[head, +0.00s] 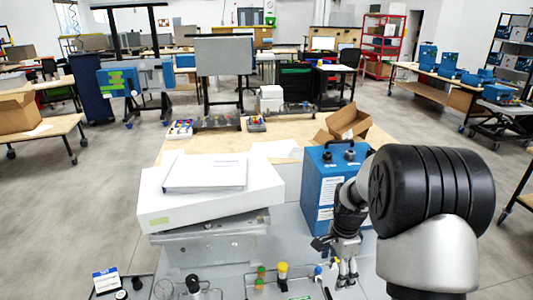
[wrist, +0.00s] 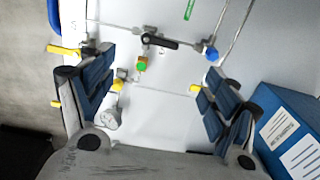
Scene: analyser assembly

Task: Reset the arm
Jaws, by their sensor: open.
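My gripper (head: 346,272) hangs from my arm at the lower right of the head view, in front of the blue box (head: 320,185). In the wrist view my gripper (wrist: 155,105) is open, with its two blue-padded fingers wide apart and nothing between them held. The gripper appears apart from these parts. The blue box also shows at the right of the wrist view (wrist: 290,130).
A white case (head: 210,200) with a binder (head: 205,173) on it stands left of the blue box. An open cardboard box (head: 346,122) sits on the wooden table (head: 210,145) behind. Yellow-topped and green fittings (head: 282,272) rise from the panel left of my gripper.

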